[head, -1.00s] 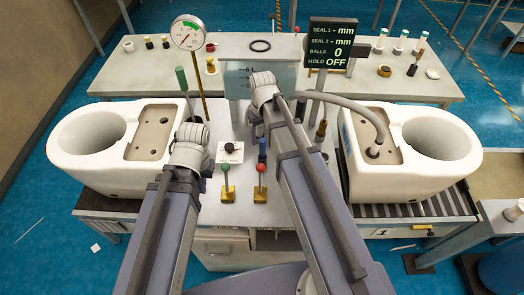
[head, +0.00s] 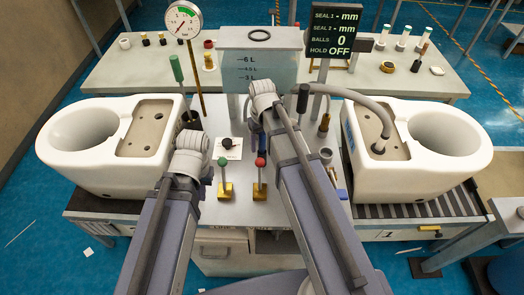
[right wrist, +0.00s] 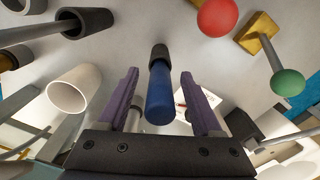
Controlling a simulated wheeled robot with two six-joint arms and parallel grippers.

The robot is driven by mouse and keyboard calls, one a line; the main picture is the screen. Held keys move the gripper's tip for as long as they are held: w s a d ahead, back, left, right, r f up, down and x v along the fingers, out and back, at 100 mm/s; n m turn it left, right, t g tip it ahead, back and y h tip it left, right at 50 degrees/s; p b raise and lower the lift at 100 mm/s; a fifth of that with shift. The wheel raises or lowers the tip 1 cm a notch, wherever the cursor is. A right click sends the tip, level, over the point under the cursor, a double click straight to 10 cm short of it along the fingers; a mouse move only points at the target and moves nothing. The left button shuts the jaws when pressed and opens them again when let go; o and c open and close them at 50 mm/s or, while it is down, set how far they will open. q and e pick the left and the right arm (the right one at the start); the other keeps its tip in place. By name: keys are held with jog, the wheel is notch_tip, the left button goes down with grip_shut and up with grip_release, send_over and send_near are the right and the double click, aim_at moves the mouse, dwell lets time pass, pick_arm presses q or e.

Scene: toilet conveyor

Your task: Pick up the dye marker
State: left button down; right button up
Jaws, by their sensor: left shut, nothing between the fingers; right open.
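The dye marker, a blue cylinder (right wrist: 159,98) with a dark cap, stands out in the right wrist view between the two purple fingers of my right gripper (right wrist: 160,80). The fingers are open, with a gap on each side of the marker. In the head view the marker (head: 262,141) is a small dark blue shape behind the red-knobbed lever, partly covered by my right arm. My right fingers are hidden there behind the wrist. My left gripper (head: 206,172) is mostly hidden by its own wrist, left of the green-knobbed lever, and holds nothing.
Red (head: 260,162) and green (head: 222,162) knobbed levers stand close by on the bench. A grey cup (head: 326,155) is to the right of my right arm. White toilets flank the bench at left (head: 105,175) and right (head: 400,180). A water tank (head: 285,65) stands behind.

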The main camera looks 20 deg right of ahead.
jog(key=shift+c, duration=0.3)
grip_shut()
dwell(0.3)
